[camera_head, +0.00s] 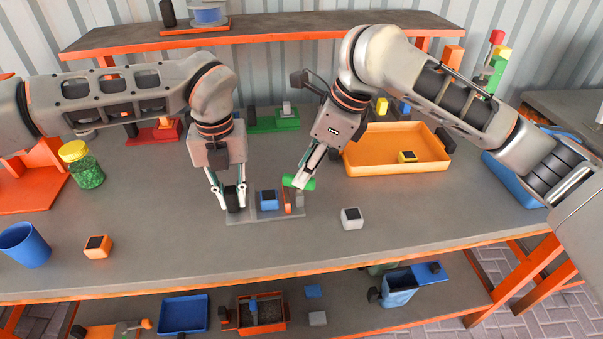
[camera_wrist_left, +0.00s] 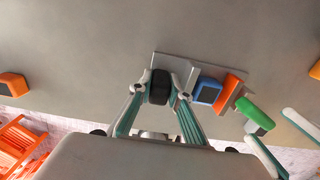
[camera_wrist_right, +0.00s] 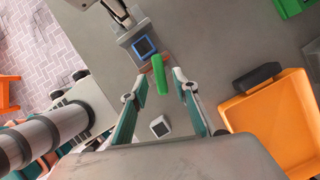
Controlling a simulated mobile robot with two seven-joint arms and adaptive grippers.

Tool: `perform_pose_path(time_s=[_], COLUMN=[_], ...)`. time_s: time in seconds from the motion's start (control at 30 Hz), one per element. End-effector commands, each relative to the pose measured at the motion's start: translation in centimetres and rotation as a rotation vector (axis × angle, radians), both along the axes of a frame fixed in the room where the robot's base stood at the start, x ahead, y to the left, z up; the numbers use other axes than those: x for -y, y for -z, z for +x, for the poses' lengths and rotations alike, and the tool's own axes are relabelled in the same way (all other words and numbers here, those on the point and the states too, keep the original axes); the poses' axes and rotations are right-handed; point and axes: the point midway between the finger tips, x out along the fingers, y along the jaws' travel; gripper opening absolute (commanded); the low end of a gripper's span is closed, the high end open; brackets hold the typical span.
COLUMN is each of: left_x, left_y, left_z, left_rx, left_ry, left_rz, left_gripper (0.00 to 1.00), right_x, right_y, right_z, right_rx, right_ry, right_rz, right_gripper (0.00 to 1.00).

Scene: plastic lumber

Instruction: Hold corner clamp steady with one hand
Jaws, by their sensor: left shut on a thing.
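The corner clamp is a low fixture on a grey base plate (camera_head: 240,219) on the bench, with a blue block (camera_head: 268,199), an orange upright jaw (camera_head: 287,202) and a green bar (camera_head: 299,182) at its right end. My left gripper (camera_head: 232,203) points down and is shut on a black post (camera_wrist_left: 159,87) at the plate's left end. My right gripper (camera_head: 306,176) is at the green bar. In the right wrist view its fingers (camera_wrist_right: 160,92) stand wide apart, with the green bar (camera_wrist_right: 159,75) just ahead between them and not gripped.
A white cube (camera_head: 351,218) sits right of the plate. An orange tray (camera_head: 390,165) stands behind it. A green-filled jar (camera_head: 83,165), a blue cup (camera_head: 25,246) and an orange cube (camera_head: 97,247) are at the left. The bench front between cubes is clear.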

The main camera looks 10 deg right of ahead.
Motion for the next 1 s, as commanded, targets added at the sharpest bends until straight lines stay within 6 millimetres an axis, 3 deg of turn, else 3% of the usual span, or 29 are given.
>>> perform_pose_path(time_s=[0.2, 0.53, 0.57, 0.67, 1.0], left_x=[-0.1, -0.1, -0.1, -0.1, -0.1], left_y=[0.3, 0.3, 0.3, 0.3, 0.3], left_z=[-0.1, -0.1, -0.1, -0.1, -0.1], left_rx=[-0.004, -0.003, -0.003, -0.003, -0.003], left_ry=[0.000, 0.000, 0.000, 0.000, 0.000], left_rz=[0.002, 0.002, 0.002, 0.002, 0.002], left_gripper=[0.00, 0.00, 0.00, 0.00, 0.00], right_x=[-0.8, -0.9, -0.9, -0.9, -0.9], right_y=[2.0, 2.3, 2.3, 2.3, 2.2], right_z=[0.3, 0.4, 0.4, 0.4, 0.4], right_rx=[-0.001, 0.001, 0.001, 0.001, 0.002], right_ry=[0.001, 0.001, 0.001, 0.001, 0.016], right_rz=[0.000, 0.001, 0.001, 0.001, 0.000], right_gripper=[0.29, 0.29, 0.27, 0.01, 0.00])
